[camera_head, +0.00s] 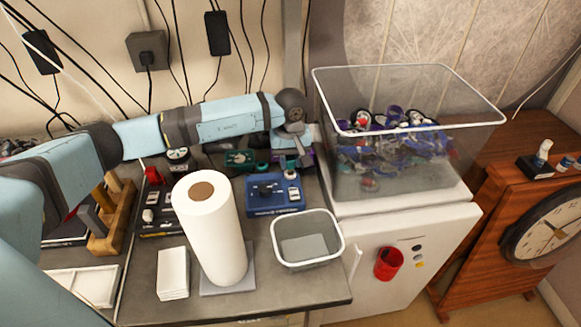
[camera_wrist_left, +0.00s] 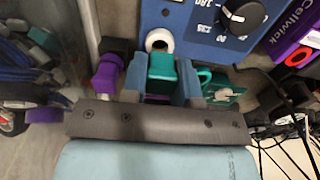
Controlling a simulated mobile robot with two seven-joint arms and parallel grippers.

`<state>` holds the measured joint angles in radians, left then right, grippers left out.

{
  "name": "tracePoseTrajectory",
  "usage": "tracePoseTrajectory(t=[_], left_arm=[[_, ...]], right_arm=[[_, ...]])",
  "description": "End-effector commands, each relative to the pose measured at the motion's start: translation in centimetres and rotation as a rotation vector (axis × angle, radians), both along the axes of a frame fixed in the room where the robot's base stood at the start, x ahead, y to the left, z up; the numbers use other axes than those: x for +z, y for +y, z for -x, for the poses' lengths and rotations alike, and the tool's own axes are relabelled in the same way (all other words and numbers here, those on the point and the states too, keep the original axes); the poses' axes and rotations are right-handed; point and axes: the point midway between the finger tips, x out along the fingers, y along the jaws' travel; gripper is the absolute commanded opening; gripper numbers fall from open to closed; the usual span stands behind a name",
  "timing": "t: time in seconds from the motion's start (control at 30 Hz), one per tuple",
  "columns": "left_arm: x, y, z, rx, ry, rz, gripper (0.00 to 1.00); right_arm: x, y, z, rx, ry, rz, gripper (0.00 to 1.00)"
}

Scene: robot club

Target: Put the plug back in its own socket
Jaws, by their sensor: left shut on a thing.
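My left gripper (camera_head: 297,158) is over the back of the bench, behind the blue box (camera_head: 272,193). In the left wrist view, the gripper (camera_wrist_left: 161,78) is shut on a teal plug (camera_wrist_left: 161,65), held between its two blue fingers. The blue box (camera_wrist_left: 205,25) is just beyond, with a black dial and a white ring (camera_wrist_left: 158,40) at its corner, close to the plug's far end. I cannot tell whether plug and ring touch. A purple plug-like piece (camera_wrist_left: 104,76) is beside the left finger. The right gripper is not in view.
A teal device (camera_wrist_left: 222,88) and a purple box (camera_wrist_left: 295,38) are right of the fingers, with loose black cables. A clear bin (camera_head: 416,125) stands right of the arm. A paper roll (camera_head: 210,230) and grey basket (camera_head: 307,238) stand in front.

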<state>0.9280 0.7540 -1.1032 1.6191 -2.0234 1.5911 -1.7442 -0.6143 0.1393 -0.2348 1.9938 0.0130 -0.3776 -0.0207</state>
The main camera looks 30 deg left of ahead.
Motion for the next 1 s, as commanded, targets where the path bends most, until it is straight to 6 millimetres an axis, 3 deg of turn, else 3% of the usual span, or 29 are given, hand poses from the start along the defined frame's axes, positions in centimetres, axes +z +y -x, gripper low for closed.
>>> tracePoseTrajectory(t=[1.0], left_arm=[[3.5,0.0,0.0,0.000,0.000,0.000,0.05]], right_arm=[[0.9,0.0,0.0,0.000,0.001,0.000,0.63]])
